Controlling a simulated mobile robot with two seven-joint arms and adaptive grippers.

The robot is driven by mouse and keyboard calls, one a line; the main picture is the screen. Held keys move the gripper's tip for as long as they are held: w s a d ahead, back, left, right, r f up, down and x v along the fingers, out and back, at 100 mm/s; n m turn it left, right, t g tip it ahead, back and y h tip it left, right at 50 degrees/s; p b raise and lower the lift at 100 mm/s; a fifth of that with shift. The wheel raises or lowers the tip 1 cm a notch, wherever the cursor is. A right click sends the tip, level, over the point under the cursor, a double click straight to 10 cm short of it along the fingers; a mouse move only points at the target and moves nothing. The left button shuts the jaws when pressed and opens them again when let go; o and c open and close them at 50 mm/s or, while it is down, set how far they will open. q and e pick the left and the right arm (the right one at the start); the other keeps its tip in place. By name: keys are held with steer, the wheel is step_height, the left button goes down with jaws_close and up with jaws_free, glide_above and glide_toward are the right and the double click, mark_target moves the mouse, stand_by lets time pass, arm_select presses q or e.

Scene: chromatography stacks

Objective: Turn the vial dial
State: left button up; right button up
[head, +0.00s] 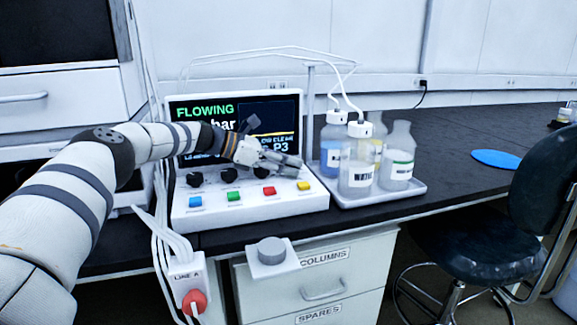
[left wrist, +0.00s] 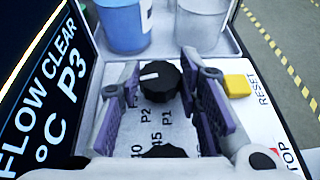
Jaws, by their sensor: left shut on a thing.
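The white console (head: 250,208) carries a row of black dials, several coloured buttons and a screen (head: 225,125) reading FLOWING and P3. My left gripper (head: 290,163) is over the right end of the dial row. In the left wrist view, the black dial (left wrist: 158,84) with a white pointer mark and P1, P2 labels beside it sits between the purple pads of my left gripper (left wrist: 160,76). The fingers are shut on this dial. In the head view the gripper hides it. The pointer mark points left in the wrist view. My right gripper is not in view.
A yellow RESET button (left wrist: 237,85) lies close beside the right finger. A tray (head: 400,193) with several bottles stands right of the console. Another black dial (left wrist: 165,151) is near the wrist. A red knob (head: 195,302) hangs below the bench edge.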

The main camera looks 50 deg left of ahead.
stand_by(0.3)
arm_select(q)
steer(key=o, duration=1.1)
steer(key=shift+f, duration=0.1)
steer(key=shift+o, duration=0.2)
steer(key=v, duration=0.7)
steer(key=shift+s+a, duration=0.15)
steer(key=shift+s, duration=0.05)
